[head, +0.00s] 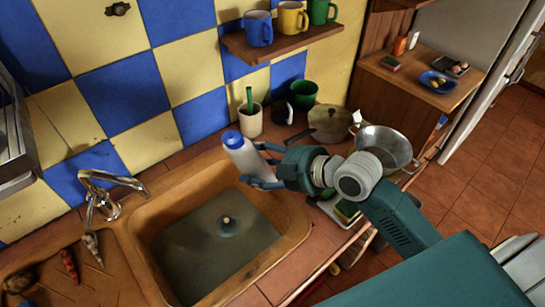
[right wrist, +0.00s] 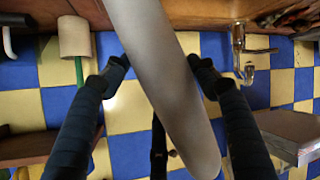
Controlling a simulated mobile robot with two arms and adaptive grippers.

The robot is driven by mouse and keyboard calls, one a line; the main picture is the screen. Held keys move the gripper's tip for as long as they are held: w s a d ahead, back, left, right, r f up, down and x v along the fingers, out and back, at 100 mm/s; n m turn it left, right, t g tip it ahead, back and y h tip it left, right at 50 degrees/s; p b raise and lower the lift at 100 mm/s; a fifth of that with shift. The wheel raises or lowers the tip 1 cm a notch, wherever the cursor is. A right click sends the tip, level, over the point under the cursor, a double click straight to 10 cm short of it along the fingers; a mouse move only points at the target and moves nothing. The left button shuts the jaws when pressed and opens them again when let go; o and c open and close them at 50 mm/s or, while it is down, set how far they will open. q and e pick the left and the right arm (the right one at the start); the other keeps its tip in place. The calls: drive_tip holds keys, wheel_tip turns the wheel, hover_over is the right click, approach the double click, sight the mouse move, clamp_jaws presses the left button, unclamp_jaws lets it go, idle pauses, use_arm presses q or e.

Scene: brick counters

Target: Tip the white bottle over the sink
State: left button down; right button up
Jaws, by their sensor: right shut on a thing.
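The white bottle (head: 244,157) with a blue cap (head: 232,139) is in my right gripper (head: 262,166) in the head view. The gripper is shut on the bottle's body. The bottle leans, with its cap end up and to the left, over the back right corner of the sink (head: 293,207). In the right wrist view the bottle (right wrist: 160,75) runs between the two fingers (right wrist: 158,75) as a pale tilted shape; its cap is not clear there. The sink holds murky water (head: 205,250) with a drain piece in the middle. My left gripper is not in view.
A chrome faucet (head: 105,190) stands at the sink's left. Behind the bottle are a cup with a green-handled brush (head: 249,120), a lidded pot (head: 329,122) and a colander (head: 385,143). A mug shelf (head: 285,42) hangs above. Vegetables (head: 68,262) lie at left.

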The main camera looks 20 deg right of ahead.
drive_tip(key=w+a+f+n+p, duration=0.3)
drive_tip(key=w+a+f+p, duration=0.25)
drive_tip(key=w+a, duration=0.4)
drive_tip(key=s+a+f+n+g+y+p, duration=0.2)
drive_tip(key=s+f+n+g+y+p, duration=0.2)
drive_tip(key=s+f+n, duration=0.3)
drive_tip(key=w+d+f+n+t+h+b, duration=0.1)
drive_tip(key=w+d+n+t+b, duration=0.5)
drive_tip(key=b, duration=0.7)
drive_tip(key=s+a+r+n+t+b, duration=0.2)
drive_tip(key=r+n+b, duration=0.3)
drive_tip(key=b, duration=0.6)
drive_tip(key=shift+a+r+n+t+y, duration=0.3)
drive_tip(key=shift+a+r, duration=0.35)
drive_tip(key=shift+r, duration=0.25)
